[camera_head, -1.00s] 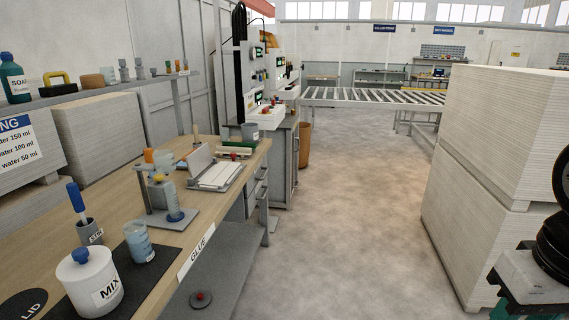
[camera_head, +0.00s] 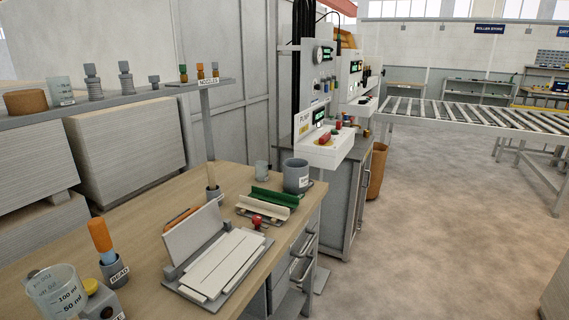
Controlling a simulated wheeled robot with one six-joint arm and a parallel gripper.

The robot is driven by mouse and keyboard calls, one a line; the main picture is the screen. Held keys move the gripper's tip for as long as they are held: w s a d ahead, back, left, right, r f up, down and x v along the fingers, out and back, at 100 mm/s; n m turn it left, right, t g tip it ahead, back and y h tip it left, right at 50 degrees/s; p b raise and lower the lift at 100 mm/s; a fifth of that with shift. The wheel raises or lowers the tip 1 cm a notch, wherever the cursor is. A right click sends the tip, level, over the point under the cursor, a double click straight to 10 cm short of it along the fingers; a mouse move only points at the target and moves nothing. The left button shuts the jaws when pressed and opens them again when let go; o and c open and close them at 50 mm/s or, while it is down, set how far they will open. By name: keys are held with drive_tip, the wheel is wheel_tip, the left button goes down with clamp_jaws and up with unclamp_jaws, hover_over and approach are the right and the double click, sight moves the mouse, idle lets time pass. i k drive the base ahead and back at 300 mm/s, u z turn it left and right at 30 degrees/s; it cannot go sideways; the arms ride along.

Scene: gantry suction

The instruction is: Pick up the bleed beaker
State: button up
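No readable bleed label shows in the camera view, so I cannot tell for sure which vessel is the bleed beaker. A grey cup (camera_head: 296,176) with a small unreadable label stands upright at the far right corner of the wooden bench (camera_head: 150,205). A smaller, pale grey cup (camera_head: 262,170) stands just left of it. A clear graduated beaker (camera_head: 55,293) marked 50 and 100 ml is at the bottom left, partly cut off. Another clear beaker (camera_head: 61,91) stands on the shelf. My gripper is out of view.
A white-slatted fixture (camera_head: 225,262), a green and white holder (camera_head: 264,203) and an orange-handled tool in a BEAD pot (camera_head: 114,271) occupy the bench. A pump panel (camera_head: 322,150) stands behind the bench end. Open floor (camera_head: 440,220) lies to the right, before a roller conveyor (camera_head: 470,112).

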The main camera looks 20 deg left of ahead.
sight(261, 167)
drive_tip(key=i, duration=3.6)
drive_tip(key=u, duration=2.8)
